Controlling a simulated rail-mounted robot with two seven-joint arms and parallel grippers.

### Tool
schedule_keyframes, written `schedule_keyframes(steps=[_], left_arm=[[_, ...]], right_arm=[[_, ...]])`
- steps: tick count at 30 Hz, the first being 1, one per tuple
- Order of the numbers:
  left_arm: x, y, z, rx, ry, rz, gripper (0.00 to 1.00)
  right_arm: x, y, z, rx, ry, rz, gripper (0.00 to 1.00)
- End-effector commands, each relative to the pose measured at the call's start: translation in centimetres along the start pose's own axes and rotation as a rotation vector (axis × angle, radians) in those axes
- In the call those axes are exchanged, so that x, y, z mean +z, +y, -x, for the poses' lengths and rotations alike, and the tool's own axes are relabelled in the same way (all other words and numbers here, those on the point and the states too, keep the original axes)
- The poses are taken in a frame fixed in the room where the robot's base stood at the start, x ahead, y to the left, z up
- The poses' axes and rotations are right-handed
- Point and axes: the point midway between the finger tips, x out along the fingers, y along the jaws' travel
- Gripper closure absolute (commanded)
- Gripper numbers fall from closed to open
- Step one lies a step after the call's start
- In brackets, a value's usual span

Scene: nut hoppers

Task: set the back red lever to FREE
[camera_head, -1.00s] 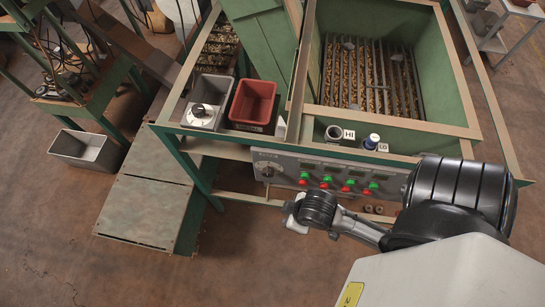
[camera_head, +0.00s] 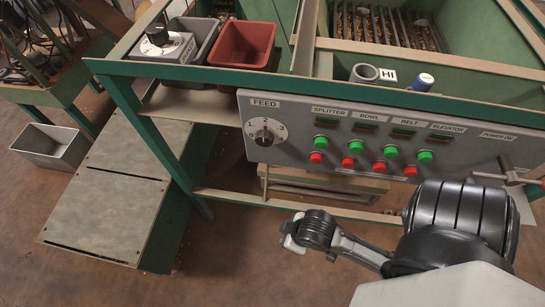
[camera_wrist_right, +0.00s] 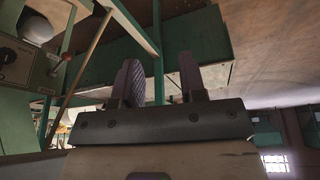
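No lever marked FREE can be read in either view. A small metal rod assembly with a reddish end (camera_head: 541,183) shows at the right edge of the head view, beside the control panel, partly cut off. A small red knob (camera_wrist_right: 67,57) shows at the left in the right wrist view; I cannot tell whether it is the back red lever. My right gripper (camera_wrist_right: 159,63) is open, its two dark fingers apart with nothing between them. My right arm reaches in from the lower right of the head view, below the panel. My left gripper is in neither view.
The grey control panel (camera_head: 375,122) has a FEED dial (camera_head: 265,132) and green and red buttons. A red bin (camera_head: 243,46) and a grey bin stand on the frame. A grey tub (camera_head: 52,146) sits on the floor at left.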

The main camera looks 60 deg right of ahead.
Motion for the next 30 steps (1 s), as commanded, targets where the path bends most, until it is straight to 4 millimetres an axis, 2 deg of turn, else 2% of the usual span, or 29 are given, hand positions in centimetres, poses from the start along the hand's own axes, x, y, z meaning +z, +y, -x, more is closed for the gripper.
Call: schedule_keyframes(steps=[1,7,11,14,17,18,21,24,27,30], left_arm=[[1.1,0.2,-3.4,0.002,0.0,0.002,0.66],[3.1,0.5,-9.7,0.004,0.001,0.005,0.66],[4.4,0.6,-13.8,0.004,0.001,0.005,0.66],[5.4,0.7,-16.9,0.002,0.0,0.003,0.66],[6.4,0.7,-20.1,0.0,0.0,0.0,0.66],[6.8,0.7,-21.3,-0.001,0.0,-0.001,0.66],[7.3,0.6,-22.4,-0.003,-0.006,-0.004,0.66],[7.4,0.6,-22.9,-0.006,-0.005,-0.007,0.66],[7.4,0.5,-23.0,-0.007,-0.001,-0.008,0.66],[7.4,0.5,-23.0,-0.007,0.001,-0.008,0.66]], right_arm=[[0.9,0.0,-3.5,0.001,0.009,-0.008,0.62],[1.3,0.7,-10.6,0.008,0.073,-0.059,0.62],[0.4,1.8,-15.6,0.014,0.151,-0.122,0.62],[-1.2,3.2,-19.6,0.018,0.247,-0.202,0.62],[-4.5,5.9,-23.7,0.018,0.407,-0.334,0.62],[-6.5,7.7,-25.2,0.015,0.501,-0.413,0.62],[-11.5,12.3,-26.3,-0.008,0.742,-0.619,0.62],[-15.6,17.0,-26.0,-0.042,0.983,-0.826,0.62],[-18.4,21.7,-25.0,-0.087,1.228,-1.036,0.62],[-20.0,25.8,-24.0,-0.137,1.472,-1.244,0.62]])
